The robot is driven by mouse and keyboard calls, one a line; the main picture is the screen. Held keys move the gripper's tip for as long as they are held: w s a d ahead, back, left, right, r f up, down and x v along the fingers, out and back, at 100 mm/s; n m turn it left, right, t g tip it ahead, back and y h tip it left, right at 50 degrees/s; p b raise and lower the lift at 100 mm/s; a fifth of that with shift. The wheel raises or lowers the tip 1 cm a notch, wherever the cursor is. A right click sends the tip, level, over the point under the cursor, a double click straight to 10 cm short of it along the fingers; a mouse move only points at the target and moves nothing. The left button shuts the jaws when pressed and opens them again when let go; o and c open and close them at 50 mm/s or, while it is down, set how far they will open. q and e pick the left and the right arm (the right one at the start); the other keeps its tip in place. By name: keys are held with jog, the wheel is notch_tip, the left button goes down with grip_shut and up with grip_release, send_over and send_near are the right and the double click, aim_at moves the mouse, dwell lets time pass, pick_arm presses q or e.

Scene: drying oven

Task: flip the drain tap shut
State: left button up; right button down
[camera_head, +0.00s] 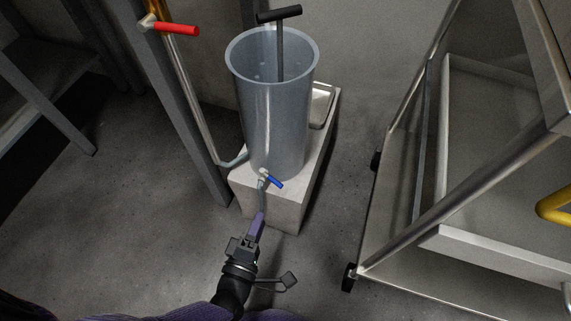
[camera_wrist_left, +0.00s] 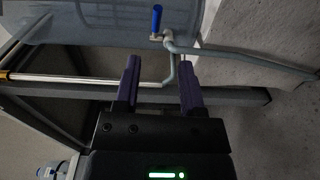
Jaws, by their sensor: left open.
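The drain tap has a small metal body and a blue lever (camera_head: 274,182), low on the front of a tall translucent grey cylinder (camera_head: 272,105). The lever sticks out to the lower right in the head view. In the left wrist view the blue lever (camera_wrist_left: 156,18) stands at the top centre, beyond the fingers. My left gripper (camera_head: 259,220) is open and empty, in front of and below the tap, apart from it. Its purple fingers (camera_wrist_left: 160,65) show with a gap between them in the wrist view. My right gripper is not in view.
The cylinder stands on a pale block (camera_head: 270,207), with a black T-handle (camera_head: 279,14) above it. A grey post and a pipe with a red lever (camera_head: 176,29) stand left. A metal-framed cart (camera_head: 405,225) is at right. Grey hose (camera_wrist_left: 250,58) runs from the tap.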

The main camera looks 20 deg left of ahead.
aim_at(271, 178)
pick_arm(q)
jog(key=w+b, duration=0.2)
jog(key=w, duration=0.8)
jog(key=shift+r, duration=0.15)
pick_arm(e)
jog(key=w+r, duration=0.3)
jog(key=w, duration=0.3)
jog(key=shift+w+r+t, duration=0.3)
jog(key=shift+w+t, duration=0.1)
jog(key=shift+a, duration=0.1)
pick_arm(q)
grip_shut()
